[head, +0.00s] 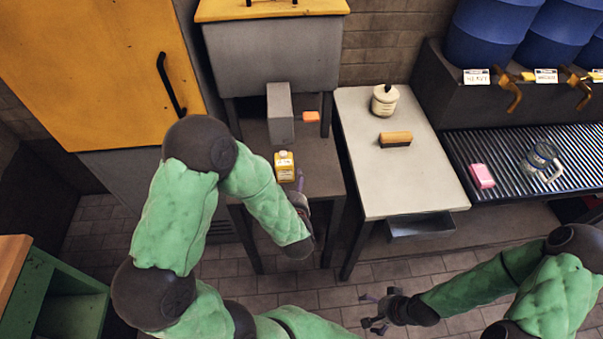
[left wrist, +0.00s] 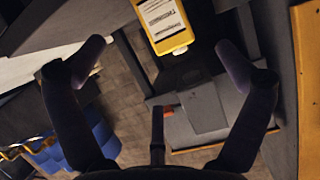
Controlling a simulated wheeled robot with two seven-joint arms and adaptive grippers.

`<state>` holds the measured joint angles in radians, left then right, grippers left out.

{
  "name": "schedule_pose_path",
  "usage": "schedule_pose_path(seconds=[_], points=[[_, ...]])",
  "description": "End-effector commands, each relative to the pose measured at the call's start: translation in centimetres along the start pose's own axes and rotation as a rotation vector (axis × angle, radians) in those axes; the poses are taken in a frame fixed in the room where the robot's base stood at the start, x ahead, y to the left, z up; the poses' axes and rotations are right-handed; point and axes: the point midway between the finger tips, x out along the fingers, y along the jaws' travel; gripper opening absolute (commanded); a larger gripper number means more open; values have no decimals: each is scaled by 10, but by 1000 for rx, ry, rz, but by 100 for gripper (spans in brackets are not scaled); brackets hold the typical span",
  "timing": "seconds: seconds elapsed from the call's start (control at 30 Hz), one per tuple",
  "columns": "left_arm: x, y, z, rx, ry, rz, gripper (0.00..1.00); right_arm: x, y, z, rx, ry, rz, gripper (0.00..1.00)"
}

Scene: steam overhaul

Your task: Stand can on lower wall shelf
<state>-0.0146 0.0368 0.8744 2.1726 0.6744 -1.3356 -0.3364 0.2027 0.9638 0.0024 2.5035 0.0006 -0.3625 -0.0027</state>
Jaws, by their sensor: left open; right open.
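A yellow can (head: 285,166) with a white label stands on a dark low table (head: 320,183) left of centre in the head view. In the left wrist view the yellow can (left wrist: 165,25) shows at the top centre, beyond and between the fingertips. My left gripper (head: 300,180) is beside the can, partly hidden by its own arm. In the left wrist view the left gripper (left wrist: 163,62) is open with nothing between its fingers. My right gripper (head: 369,310) is open and empty above the floor at lower right. I cannot make out a lower wall shelf in these views.
A grey upright block (head: 280,114) and an orange block (head: 311,116) are behind the can. A pale table (head: 430,180) to the right holds a cream jar (head: 384,101) and a brush (head: 395,139). A yellow cabinet (head: 90,70) stands at left.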

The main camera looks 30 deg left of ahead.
Motion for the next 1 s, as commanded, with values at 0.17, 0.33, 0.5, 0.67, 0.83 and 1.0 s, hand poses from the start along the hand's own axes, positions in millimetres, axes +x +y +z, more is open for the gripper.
schedule_pose_path(seconds=[0.17,0.33,0.5,0.67,0.83,1.0], points=[[20,-1,1,-2,1,-4,100,7,2,0,-1,0,0,97],[46,0,2,-1,0,-2,100,15,5,-1,0,0,0,97],[56,0,0,0,0,0,100,18,6,-1,0,0,0,97],[71,1,0,-1,0,-1,100,25,9,-1,0,0,0,97],[96,2,0,-1,0,0,100,36,13,-2,0,0,0,97],[106,2,-1,0,-2,1,100,38,14,-2,0,0,0,97]])
